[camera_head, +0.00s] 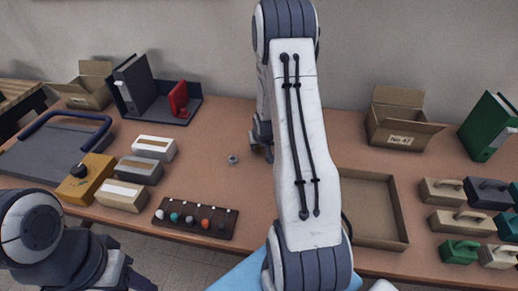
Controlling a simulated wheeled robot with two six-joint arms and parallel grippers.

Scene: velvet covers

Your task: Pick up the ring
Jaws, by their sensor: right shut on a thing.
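A small grey ring-like piece (233,159) lies on the brown table, left of the middle. My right gripper (263,137) is just right of it and a little farther back, low over the table. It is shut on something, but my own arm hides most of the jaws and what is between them. The small grey piece is apart from this gripper. My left gripper (125,275) is low at the bottom left, off the table's front edge, and its jaws are too unclear to read.
A dark rack (195,235) with several coloured knobs lies near the front edge. White, grey and tan boxes (124,193) and a yellow block (88,181) stand left. An open cardboard box (398,128), a shallow tray (400,215) and several handled blocks (459,252) stand right.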

